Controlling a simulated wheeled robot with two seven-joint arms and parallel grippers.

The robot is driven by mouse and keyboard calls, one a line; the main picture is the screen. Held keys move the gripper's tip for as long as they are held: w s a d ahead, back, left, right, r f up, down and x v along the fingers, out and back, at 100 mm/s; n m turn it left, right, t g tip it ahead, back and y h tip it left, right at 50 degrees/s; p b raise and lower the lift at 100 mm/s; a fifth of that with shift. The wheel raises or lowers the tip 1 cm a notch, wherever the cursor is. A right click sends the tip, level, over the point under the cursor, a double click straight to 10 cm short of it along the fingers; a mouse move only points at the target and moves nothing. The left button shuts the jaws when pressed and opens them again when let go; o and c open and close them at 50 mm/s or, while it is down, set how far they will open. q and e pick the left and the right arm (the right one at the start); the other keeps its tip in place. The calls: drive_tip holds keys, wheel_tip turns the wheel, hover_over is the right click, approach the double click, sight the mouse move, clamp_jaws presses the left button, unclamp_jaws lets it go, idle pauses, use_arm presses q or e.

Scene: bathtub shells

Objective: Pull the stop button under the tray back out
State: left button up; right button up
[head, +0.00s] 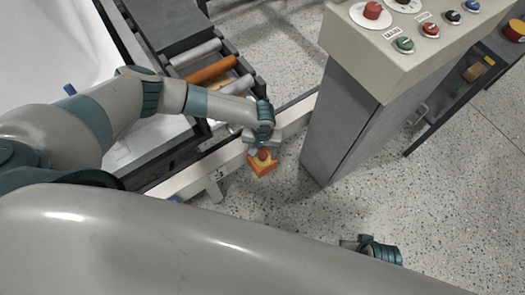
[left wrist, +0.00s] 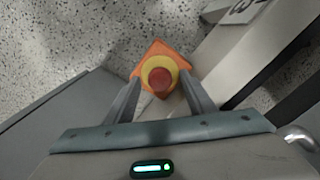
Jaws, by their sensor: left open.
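The stop button is a red mushroom head (head: 263,154) with a yellow ring on an orange box (head: 262,166), beside a pale beam. In the left wrist view, the red head (left wrist: 160,82) and orange box (left wrist: 152,50) show straight ahead. My left gripper (head: 262,152) is over the button. In the left wrist view its two fingers (left wrist: 161,84) are open, one on each side of the red head. Whether they touch it I cannot tell. My right gripper (head: 350,244) is low at the right, mostly hidden by its wrist; its fingers are not clear.
A grey control cabinet (head: 345,125) with several coloured buttons stands right of the stop button. The pale beam (head: 235,157) runs beside a roller conveyor (head: 210,70). A large white shell (head: 50,45) lies at the left. Speckled floor (head: 300,225) is free in front.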

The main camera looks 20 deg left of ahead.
use_arm(q)
drive_tip(key=c, duration=1.1)
drive_tip(key=shift+r+p, duration=0.4)
drive_tip(key=shift+p, duration=0.1)
drive_tip(key=o, duration=1.1)
drive_tip(key=shift+f, duration=0.1)
wheel_tip(320, 180, up, 6)
drive_tip(key=p, duration=0.6)
